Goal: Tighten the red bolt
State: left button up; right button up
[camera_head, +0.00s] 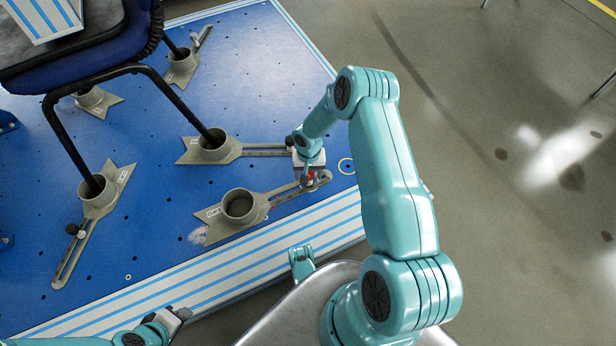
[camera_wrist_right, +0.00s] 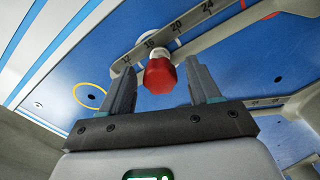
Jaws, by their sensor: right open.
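The red bolt (camera_wrist_right: 160,76) sits on a grey slotted arm marked with numbers (camera_wrist_right: 205,28) in the right wrist view. In the head view the bolt (camera_head: 308,180) is a small red spot near the outer end of the slotted arm of a grey cup-shaped fixture (camera_head: 228,220), partly hidden by my gripper. My right gripper (camera_wrist_right: 157,68) is open, with one finger on each side of the bolt and visible space between. It also shows in the head view (camera_head: 309,172), above the slot. My left gripper (camera_head: 182,314) is low at the left, away from the bolt; its jaws are unclear.
The blue platform (camera_head: 150,235) has a striped edge (camera_head: 230,262) toward me. Chair legs (camera_head: 75,145) stand in other grey fixtures (camera_head: 211,147). A neighbouring slotted arm (camera_head: 262,149) lies just beyond my right gripper. The floor (camera_head: 500,230) at right is clear.

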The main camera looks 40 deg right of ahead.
jog(key=n, duration=0.3)
jog(key=shift+n, duration=0.3)
jog(key=n, duration=0.4)
jog(key=n, duration=0.4)
